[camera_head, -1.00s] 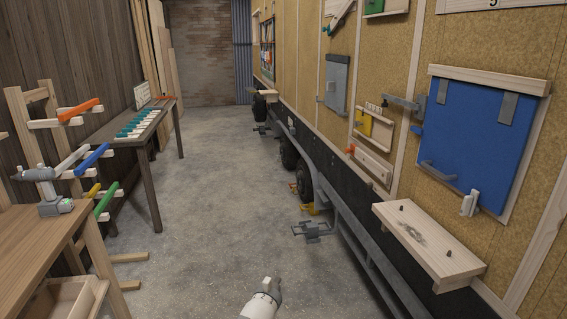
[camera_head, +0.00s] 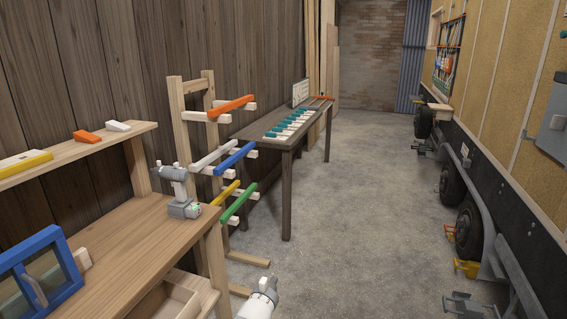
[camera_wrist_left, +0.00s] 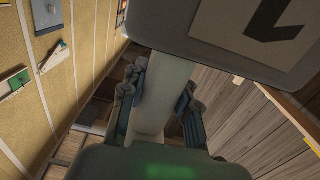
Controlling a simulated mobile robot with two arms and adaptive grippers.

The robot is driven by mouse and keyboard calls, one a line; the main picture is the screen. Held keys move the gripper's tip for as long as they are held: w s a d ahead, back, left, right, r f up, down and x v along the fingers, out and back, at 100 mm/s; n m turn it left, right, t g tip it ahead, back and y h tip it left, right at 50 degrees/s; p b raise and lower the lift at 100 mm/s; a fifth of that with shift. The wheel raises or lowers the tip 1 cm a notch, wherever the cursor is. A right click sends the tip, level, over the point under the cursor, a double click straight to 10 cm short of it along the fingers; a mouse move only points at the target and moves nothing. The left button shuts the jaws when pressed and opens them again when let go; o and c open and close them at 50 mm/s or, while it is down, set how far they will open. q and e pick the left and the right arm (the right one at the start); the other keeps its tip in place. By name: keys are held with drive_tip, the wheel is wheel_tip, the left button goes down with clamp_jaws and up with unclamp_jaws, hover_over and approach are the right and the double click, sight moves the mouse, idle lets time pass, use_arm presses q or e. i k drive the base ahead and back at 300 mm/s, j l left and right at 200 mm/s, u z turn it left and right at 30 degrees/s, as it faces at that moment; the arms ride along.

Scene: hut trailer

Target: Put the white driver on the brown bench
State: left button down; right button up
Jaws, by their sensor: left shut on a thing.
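In the left wrist view my left gripper (camera_wrist_left: 156,108) is shut on the pale handle of a thing that looks like the white driver (camera_wrist_left: 168,78). Its wide grey end with a dark mark on a light label fills the top of that view; the rest is hidden. A dark brown bench (camera_head: 289,150) stands ahead in the head view, with a row of teal-and-white pieces on its top. A lighter wooden workbench (camera_head: 130,238) is nearer at the left. My right gripper is not in view.
A grey-white drill (camera_head: 180,190) stands on the near workbench, beside a blue-framed window (camera_head: 45,275). A wooden rack with coloured bars (camera_head: 209,125) stands between the benches.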

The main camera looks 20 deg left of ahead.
sight(154, 233)
drive_tip(key=i+u, duration=0.1)
drive_tip(key=i, duration=0.55)
drive_tip(key=i+l+u, duration=0.15)
drive_tip(key=i, duration=0.45)
drive_tip(key=i+u, duration=0.45)
drive_tip(key=i+l+u, duration=0.1)
drive_tip(key=i+u, duration=0.15)
drive_tip(key=u, duration=0.15)
drive_tip(key=i+l+u, duration=0.25)
drive_tip(key=u, duration=0.2)
drive_tip(key=i+l+u, duration=0.55)
drive_tip(key=u, duration=0.15)
drive_tip(key=i+l+u, duration=0.35)
drive_tip(key=k+l, duration=0.05)
drive_tip(key=k, duration=0.05)
